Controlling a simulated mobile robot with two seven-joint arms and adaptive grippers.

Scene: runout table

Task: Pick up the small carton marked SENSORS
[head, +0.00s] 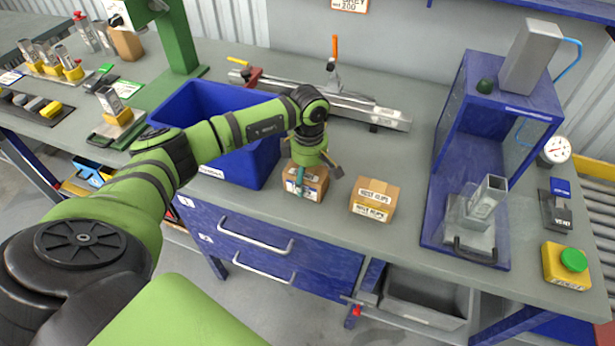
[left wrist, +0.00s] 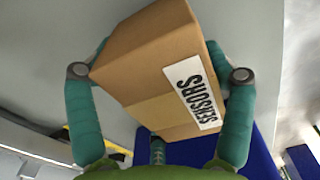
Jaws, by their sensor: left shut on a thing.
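The small brown carton marked SENSORS (left wrist: 150,70) fills the middle of the left wrist view, with its white label facing the camera. My left gripper (left wrist: 160,75) has a finger on each side of it and is shut on it. In the head view the carton (head: 298,186) is below my left gripper (head: 312,172), just right of the blue bin. I cannot tell whether it touches the table. My right gripper is not in view.
A second carton, marked HOSE CLIPS (head: 374,200), stands to the right. The blue bin (head: 262,165) is close on the left. A blue press frame (head: 447,170) stands further right. A rail clamp fixture (head: 370,108) lies behind.

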